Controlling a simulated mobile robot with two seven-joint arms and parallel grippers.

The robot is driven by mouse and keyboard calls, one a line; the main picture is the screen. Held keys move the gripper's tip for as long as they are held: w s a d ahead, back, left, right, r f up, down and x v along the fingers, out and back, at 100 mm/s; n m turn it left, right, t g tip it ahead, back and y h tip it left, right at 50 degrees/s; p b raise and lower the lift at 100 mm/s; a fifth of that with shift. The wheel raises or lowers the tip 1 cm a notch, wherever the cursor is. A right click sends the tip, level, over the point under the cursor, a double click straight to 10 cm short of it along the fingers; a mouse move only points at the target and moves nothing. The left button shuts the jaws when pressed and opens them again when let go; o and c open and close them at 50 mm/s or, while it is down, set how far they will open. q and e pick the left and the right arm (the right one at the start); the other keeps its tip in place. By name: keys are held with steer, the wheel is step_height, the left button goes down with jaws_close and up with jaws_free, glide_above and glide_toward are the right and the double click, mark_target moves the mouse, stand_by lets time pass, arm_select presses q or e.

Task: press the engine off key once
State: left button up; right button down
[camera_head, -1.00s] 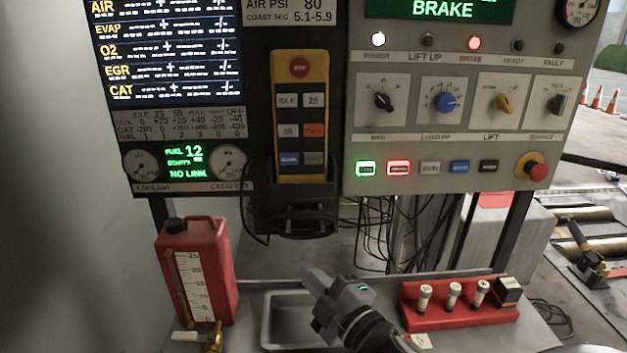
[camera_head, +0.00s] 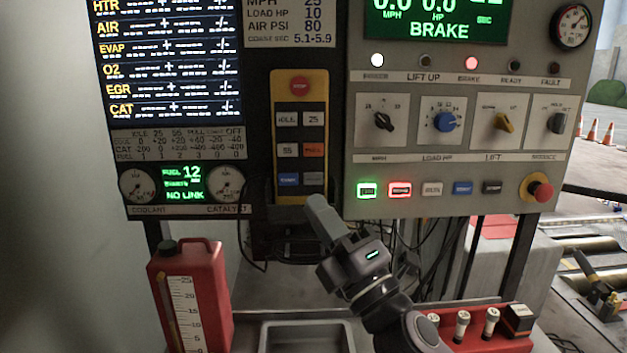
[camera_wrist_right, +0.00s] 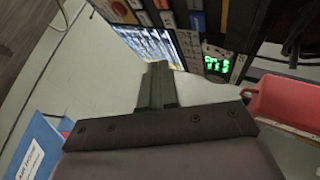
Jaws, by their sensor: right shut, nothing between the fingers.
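A yellow pendant (camera_head: 277,132) hangs on the dark panel, with a round red stop button (camera_head: 299,86) on top and two columns of keys below. The bottom row has a blue key (camera_head: 288,180) and a dark grey key (camera_head: 314,179). The grey one sits where an off key would be in the chart's order, but I cannot read its label. My right gripper (camera_head: 315,203) is shut and empty. Its tip shows just below the grey key, over the pendant's lower edge; I cannot tell the gap. It also shows in the right wrist view (camera_wrist_right: 157,72). My left gripper is out of view.
A grey control box (camera_head: 455,158) with knobs and lit buttons stands right of the pendant. A red fuel can (camera_head: 205,290) is at lower left. A metal tray (camera_head: 300,326) and a red rack (camera_head: 465,345) lie below. Cables hang behind my gripper.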

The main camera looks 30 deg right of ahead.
mark_target(313, 179)
steer(key=w+d, duration=0.4)
steer(key=w, duration=0.2)
steer(key=shift+b, duration=0.35)
steer(key=shift+w, duration=0.1)
stand_by(0.7)
steer(key=shift+w, duration=0.1)
stand_by(0.9)
steer(key=shift+w+d, duration=0.2)
steer(key=shift+w, duration=0.05)
steer(key=shift+w+d, duration=0.25)
steer(key=shift+w, duration=0.15)
stand_by(0.7)
stand_by(0.3)
steer(key=shift+s+a, duration=0.5)
steer(key=shift+s, duration=0.25)
